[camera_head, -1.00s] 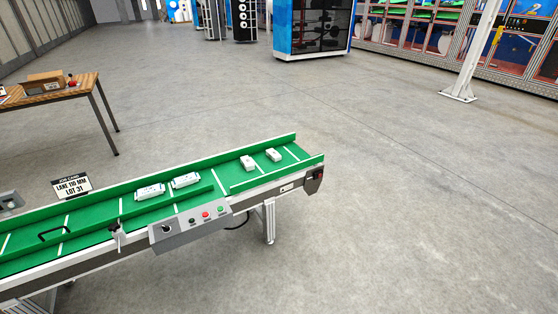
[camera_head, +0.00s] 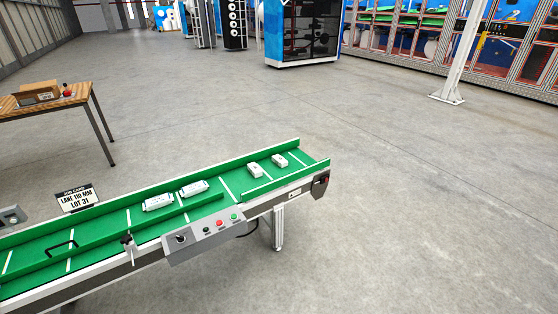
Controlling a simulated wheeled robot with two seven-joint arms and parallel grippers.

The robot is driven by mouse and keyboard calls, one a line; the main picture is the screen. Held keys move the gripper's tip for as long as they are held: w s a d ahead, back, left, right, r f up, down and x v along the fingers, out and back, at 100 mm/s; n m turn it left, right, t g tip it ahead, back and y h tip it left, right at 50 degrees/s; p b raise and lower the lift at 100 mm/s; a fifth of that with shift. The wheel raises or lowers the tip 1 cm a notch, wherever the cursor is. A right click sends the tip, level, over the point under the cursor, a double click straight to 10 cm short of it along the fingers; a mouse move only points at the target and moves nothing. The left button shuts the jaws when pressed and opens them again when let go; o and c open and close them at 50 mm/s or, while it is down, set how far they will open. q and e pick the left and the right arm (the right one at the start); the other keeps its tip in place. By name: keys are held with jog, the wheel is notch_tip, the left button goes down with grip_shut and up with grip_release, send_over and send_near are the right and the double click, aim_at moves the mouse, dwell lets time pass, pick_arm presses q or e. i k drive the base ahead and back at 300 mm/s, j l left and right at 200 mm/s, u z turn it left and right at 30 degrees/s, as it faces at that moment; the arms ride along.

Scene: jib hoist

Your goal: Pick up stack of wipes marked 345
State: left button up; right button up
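Several white packs lie on a green conveyor belt (camera_head: 228,188). Two larger packs lie mid-belt, one at the left (camera_head: 158,202) and one beside it (camera_head: 194,189). Two smaller white packs lie near the belt's far right end, one nearer (camera_head: 255,170) and one farther (camera_head: 279,160). Any number on the packs is too small to read, so I cannot tell which is marked 345. Neither of my grippers shows in the head view.
A control box (camera_head: 203,235) with coloured buttons sticks out from the conveyor's near side. A sign (camera_head: 76,198) reading "LANE 110 MM LOT 31" stands behind the belt. A wooden table (camera_head: 50,101) stands at the back left. The floor (camera_head: 400,200) to the right is clear.

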aim_at(253, 167)
jog(key=i+l, duration=0.4)
jog(key=i+l+u, duration=0.1)
jog(key=i+l, duration=0.25)
jog(key=i+l+u, duration=0.1)
jog(key=i+l, duration=0.25)
jog(key=l, duration=0.15)
jog(key=i+l, duration=0.35)
jog(key=l, duration=0.15)
jog(key=i+l+u, duration=0.1)
jog(key=i+l, duration=0.6)
jog(key=l, duration=0.25)
jog(key=u, duration=0.05)
